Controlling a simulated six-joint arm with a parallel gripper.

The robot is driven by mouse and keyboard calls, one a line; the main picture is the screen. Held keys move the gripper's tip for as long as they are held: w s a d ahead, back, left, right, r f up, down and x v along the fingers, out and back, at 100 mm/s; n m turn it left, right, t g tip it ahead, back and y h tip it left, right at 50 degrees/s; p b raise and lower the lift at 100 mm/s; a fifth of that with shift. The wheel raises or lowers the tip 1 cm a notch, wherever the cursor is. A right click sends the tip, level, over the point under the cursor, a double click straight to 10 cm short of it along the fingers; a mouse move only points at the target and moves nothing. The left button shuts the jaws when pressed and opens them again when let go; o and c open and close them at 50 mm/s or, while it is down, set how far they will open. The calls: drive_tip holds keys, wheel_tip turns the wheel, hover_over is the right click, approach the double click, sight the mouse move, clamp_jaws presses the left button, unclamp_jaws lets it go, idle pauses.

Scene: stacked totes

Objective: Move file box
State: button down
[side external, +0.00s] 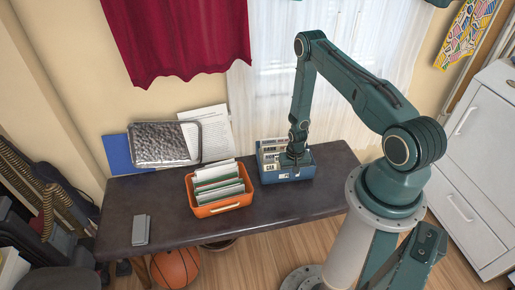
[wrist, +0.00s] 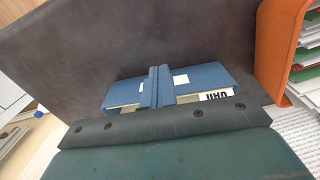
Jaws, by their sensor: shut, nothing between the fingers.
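A blue file box (side external: 287,178) with white labels stands on the dark table, right of the middle. An orange file box (side external: 222,207) full of upright papers and folders stands to its left, apart from it. My gripper (side external: 292,158) is down at the blue box, over its near part. In the wrist view my gripper (wrist: 159,70) has its two fingers together, in front of the blue box (wrist: 208,79), with nothing seen between them. I cannot tell whether they touch the box. The orange box shows at the right edge of the wrist view (wrist: 280,45).
The dark table (side external: 165,225) has a small grey object (side external: 141,230) at its front left. A metallic panel (side external: 160,145), a blue folder (side external: 117,154) and a paper sheet lean at the back. A basketball (side external: 175,269) lies below. The table's middle left is clear.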

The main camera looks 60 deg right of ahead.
drive_tip(key=shift+r, duration=2.95)
drive_tip(key=w+a+r+n+t, duration=0.1)
drive_tip(key=w+a+r, duration=0.15)
drive_tip(key=r, duration=0.75)
drive_tip(key=w+a+r+n, duration=0.2)
drive_tip(key=a+r, duration=0.1)
drive_tip(key=r, duration=0.7)
drive_tip(key=w+a+r+n+t, duration=0.1)
drive_tip(key=w+a+r, duration=0.15)
drive_tip(key=r, duration=0.85)
drive_tip(key=s+a+r+n+t, duration=0.1)
drive_tip(key=s+a+r+n, duration=0.2)
drive_tip(key=r, duration=0.6)
drive_tip(key=s+a+r+n+t, duration=0.1)
drive_tip(key=s+a+r, duration=0.4)
drive_tip(key=s, duration=0.3)
drive_tip(key=s+a+r+n+t, duration=0.1)
drive_tip(key=s+a+r+n, duration=0.1)
drive_tip(key=s+a+r, duration=0.3)
drive_tip(key=shift+s+a+r+t, duration=0.25)
drive_tip(key=shift+s+r+t, duration=0.05)
drive_tip(key=shift+s, duration=1.45)
